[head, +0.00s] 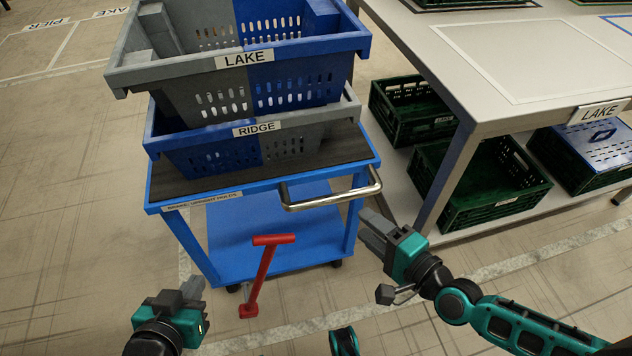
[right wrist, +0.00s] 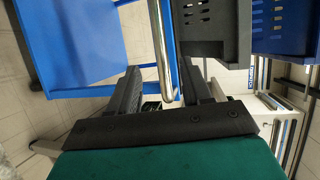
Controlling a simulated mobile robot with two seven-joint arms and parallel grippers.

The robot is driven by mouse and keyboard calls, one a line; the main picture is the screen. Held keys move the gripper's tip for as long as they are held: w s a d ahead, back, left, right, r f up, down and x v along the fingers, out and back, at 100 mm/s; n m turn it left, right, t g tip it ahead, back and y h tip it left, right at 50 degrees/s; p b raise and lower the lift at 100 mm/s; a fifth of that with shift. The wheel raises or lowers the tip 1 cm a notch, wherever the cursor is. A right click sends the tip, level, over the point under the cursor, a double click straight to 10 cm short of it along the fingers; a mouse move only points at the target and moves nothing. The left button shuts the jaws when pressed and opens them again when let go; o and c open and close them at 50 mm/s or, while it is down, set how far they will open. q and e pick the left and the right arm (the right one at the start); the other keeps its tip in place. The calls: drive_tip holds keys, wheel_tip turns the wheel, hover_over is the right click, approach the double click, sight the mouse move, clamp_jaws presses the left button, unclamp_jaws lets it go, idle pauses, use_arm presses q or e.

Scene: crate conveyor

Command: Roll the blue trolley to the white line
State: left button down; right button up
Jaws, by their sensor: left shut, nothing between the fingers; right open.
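The blue trolley (head: 290,242) stands upright at the centre of the head view. It carries two stacked crates. Its silver handle (head: 335,199) faces me and also shows in the right wrist view (right wrist: 162,45). A red T-shaped lever (head: 262,275) stands at its near side. My right gripper (head: 366,227) is open, just right of and below the handle's right end. In the right wrist view the handle lies in line with the gap between its fingers (right wrist: 163,88). My left gripper (head: 192,290) is shut and empty, left of the lever. A pale line (head: 290,331) crosses the floor in front.
The upper LAKE crate (head: 200,70) and lower RIDGE crate (head: 205,138) are grey and blue. A grey table (head: 545,55) stands close on the right, with green crates (head: 490,208) on its lower shelf. Floor at left is clear; marked bays lie at upper left.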

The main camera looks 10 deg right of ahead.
sight(338, 201)
drive_tip(key=b+x, duration=0.2)
drive_tip(key=x, duration=1.1)
drive_tip(key=shift+d, duration=0.1)
drive_tip(key=shift+c, duration=0.3)
clamp_jaws()
